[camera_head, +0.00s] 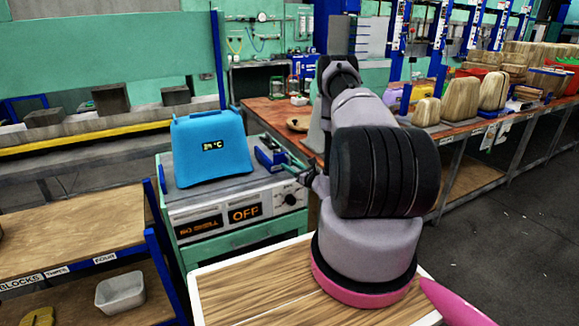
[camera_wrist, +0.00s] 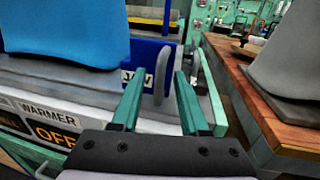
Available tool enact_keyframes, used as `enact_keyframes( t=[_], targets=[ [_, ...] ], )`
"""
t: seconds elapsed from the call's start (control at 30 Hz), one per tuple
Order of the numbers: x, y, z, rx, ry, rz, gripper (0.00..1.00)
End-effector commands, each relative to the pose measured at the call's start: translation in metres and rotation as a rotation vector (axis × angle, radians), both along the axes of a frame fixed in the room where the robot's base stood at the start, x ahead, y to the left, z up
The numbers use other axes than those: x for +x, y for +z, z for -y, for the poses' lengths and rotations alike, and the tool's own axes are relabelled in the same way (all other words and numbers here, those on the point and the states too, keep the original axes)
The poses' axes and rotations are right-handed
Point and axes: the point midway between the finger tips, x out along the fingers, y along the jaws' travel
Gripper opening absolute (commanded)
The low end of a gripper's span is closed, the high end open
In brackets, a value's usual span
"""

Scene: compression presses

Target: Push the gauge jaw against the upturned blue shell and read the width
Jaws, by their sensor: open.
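The gauge jaw (camera_head: 268,157) is a small blue block right of the shell. In the wrist view the jaw (camera_wrist: 150,53) bears the label "JAW" and has a grey upright handle (camera_wrist: 162,77). My gripper (camera_wrist: 160,78) is open, its two green fingers pointing at the jaw, the handle appearing between the tips. Contact cannot be told.
A wooden shelf unit (camera_head: 65,234) stands at left, with a white bin (camera_head: 120,292) below. A long wooden bench (camera_head: 466,131) with several blocks runs at right. The floor at far right is clear.

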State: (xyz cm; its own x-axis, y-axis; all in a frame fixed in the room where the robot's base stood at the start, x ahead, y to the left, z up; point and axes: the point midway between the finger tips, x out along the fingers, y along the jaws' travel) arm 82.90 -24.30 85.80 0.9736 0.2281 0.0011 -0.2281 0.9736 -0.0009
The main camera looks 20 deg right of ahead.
Motion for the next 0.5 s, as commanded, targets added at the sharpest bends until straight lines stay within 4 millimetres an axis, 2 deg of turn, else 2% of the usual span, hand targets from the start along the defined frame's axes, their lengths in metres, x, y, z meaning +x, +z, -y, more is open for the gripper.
enact_keyframes(
  t=[0.1, 0.37, 0.4, 0.5],
  targets=[
    [0.0065, 0.0, -0.0022, 0.0, 0.002, -0.001, 0.44],
    [0.0078, 0.0001, -0.0021, 0.0, 0.0, -0.001, 0.44],
    [0.0078, 0.0001, -0.0021, 0.0, 0.0, -0.001, 0.37],
    [0.0077, 0.0001, -0.0021, 0.0, 0.001, -0.001, 0.0]
  ],
)
